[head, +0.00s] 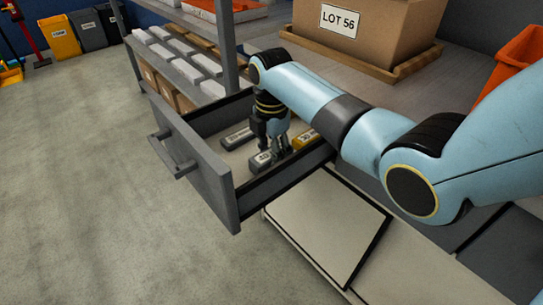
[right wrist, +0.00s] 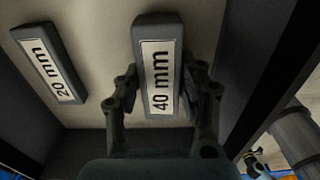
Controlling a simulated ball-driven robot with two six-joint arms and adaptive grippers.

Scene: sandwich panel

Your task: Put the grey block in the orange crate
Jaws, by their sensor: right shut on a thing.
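A grey block labelled 40 mm (right wrist: 160,22) lies in the open drawer (head: 203,172). It also shows in the head view (head: 261,161). My right gripper (head: 273,147) reaches down into the drawer and is shut on this block, one finger on each side in the right wrist view (right wrist: 160,85). A second grey block, labelled 20 mm (right wrist: 38,45), lies apart to its left on the drawer floor. The orange crate (head: 512,66) shows in part at the right edge of the head view, partly behind my right arm. My left gripper is not in view.
The drawer walls stand close around. A cardboard box labelled LOT 56 (head: 375,30) sits on the bench top above. A shelf with white and brown boxes (head: 176,68) stands at the left.

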